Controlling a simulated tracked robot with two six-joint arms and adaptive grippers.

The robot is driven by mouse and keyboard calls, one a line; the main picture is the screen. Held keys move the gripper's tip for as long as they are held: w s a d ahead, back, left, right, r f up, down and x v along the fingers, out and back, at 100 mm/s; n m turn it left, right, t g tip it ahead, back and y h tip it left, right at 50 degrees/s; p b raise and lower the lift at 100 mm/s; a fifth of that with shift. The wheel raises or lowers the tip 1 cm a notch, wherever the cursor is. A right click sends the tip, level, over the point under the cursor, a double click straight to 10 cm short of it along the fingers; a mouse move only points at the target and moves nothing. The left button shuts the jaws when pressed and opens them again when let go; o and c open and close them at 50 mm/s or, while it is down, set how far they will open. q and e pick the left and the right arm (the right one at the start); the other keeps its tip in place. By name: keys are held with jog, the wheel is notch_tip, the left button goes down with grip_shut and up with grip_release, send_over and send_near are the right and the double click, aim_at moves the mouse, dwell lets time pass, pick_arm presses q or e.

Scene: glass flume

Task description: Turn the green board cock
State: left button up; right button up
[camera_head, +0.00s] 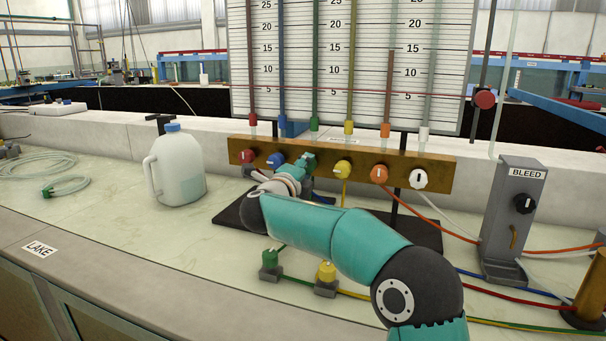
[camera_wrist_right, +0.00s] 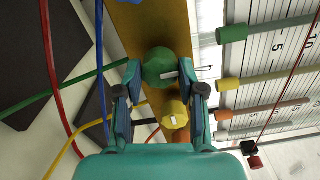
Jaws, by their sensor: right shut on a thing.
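The board (camera_head: 440,172) is a brass-coloured bar with a row of coloured cocks under the gauge tubes. The green board cock (camera_wrist_right: 158,66) sits between my right fingertips in the wrist view, with a white mark on its face. In the head view my gripper hides it. My right gripper (camera_head: 306,164) is at the board between the blue cock (camera_head: 276,160) and the yellow cock (camera_head: 342,167). Its fingers (camera_wrist_right: 160,76) are shut on the green cock's sides. My left gripper is not in view.
Orange (camera_head: 379,174) and white (camera_head: 418,179) cocks lie further right, a red cock (camera_head: 249,156) further left. Separate green (camera_head: 269,259) and yellow (camera_head: 326,271) cocks stand on bench hoses below my arm. A jug (camera_head: 178,168) stands left; a bleed block (camera_head: 515,215) stands right.

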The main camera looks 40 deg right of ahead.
jog(key=shift+s+d+f, duration=0.15)
jog(key=shift+d, duration=0.05)
jog(key=o, duration=1.1)
jog(key=shift+o, duration=0.2)
jog(key=shift+a, duration=0.1)
jog(key=v, duration=1.1)
jog(key=shift+a, duration=0.45)
